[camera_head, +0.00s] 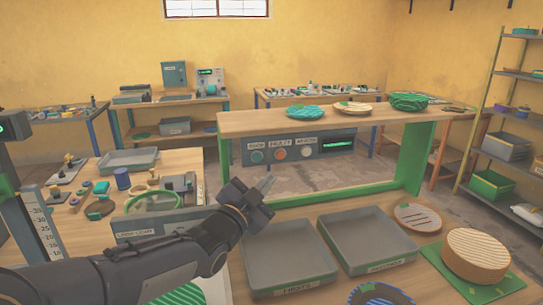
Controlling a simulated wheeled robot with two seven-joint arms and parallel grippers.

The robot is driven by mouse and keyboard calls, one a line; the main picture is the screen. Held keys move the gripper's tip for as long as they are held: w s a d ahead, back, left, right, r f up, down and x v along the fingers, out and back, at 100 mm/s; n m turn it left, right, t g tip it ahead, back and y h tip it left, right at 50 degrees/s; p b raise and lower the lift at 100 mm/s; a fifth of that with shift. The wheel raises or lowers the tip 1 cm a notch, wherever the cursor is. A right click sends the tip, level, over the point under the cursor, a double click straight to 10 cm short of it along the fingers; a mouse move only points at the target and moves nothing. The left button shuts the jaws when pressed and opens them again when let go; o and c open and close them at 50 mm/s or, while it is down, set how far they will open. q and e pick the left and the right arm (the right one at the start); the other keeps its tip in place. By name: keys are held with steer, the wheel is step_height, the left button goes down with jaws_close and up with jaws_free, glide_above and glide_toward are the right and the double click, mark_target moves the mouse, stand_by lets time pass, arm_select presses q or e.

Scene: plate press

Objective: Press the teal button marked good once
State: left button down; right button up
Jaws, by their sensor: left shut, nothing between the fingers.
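The button panel (330,146) is a grey box under the raised wooden shelf, with three round buttons in a row and small labels above them. The teal button (257,156) is the leftmost, and its label seems to read good. An orange button (281,154) and a white button (307,152) sit to its right. My left gripper (268,184) is shut and empty, in front of the panel and a little below the teal button in the picture, apart from it. Its fingers point up and to the right. My right gripper is not in view.
Two grey trays (283,290) (395,263) stand on the bench below the gripper. Plates lie on the shelf (245,122), whose green posts (413,160) flank the panel. A round ribbed stack (476,255) is at the right. Small parts lie on the left bench.

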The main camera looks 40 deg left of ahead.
mark_target(257, 157)
arm_select(q)
steer(key=shift+s, duration=0.15)
steer(key=shift+a, duration=0.1)
steer(key=w+a+p, duration=0.1)
steer(key=w+a, duration=0.4)
steer(key=a, duration=0.1)
steer(key=shift+w+a+p, duration=0.3)
steer(key=shift+a+p, duration=0.05)
steer(key=shift+a, duration=0.05)
stand_by(2.0)
steer(key=shift+w+a, duration=0.25)
steer(key=shift+a, duration=0.05)
